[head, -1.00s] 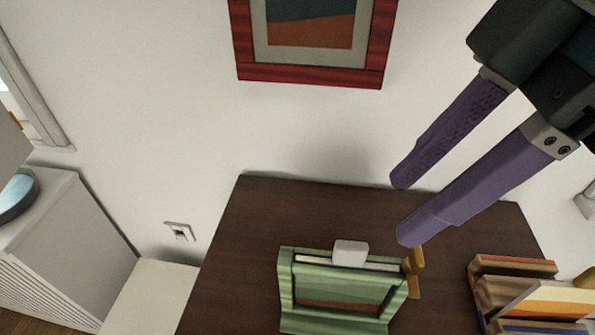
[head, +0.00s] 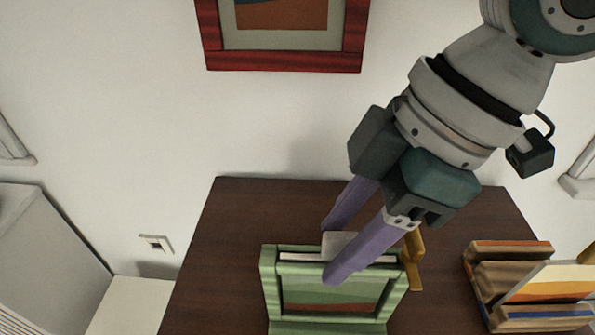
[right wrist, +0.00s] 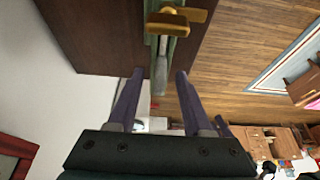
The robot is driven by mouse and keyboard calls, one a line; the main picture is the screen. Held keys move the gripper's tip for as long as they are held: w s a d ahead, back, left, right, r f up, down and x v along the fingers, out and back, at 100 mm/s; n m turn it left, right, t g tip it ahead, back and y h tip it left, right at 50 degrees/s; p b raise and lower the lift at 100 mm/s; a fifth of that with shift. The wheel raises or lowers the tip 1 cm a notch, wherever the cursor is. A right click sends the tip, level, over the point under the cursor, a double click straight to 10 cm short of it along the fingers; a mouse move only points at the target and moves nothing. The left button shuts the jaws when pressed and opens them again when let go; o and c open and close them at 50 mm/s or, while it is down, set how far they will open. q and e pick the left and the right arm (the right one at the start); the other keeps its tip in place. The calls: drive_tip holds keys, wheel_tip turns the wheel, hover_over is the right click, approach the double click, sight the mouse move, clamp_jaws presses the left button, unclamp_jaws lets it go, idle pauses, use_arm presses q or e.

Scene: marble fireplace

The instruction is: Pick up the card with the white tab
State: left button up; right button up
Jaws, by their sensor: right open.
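The card (head: 303,259) shows as a pale edge along the top of a green frame-like holder (head: 268,285) on the dark table. Its white tab (head: 335,242) sticks up from the top, partly covered by my near finger. My right gripper (head: 331,256) is open, with one purple finger behind the tab and one in front. In the right wrist view the tab (right wrist: 160,74) looks pale grey between the two fingertips (right wrist: 159,74), with the green holder (right wrist: 153,50) beyond. I cannot tell whether a finger touches the tab. My left gripper is out of view.
A brass handle (head: 414,262) sits at the holder's right end, close to my right fingers. A wooden rack (head: 485,285) with cards stands at the right of the table (head: 228,212). The white wall with a red-framed picture (head: 284,59) is close behind. The table's left part is clear.

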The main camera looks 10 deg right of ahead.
clamp_jaws()
idle(0.4)
idle(1.0)
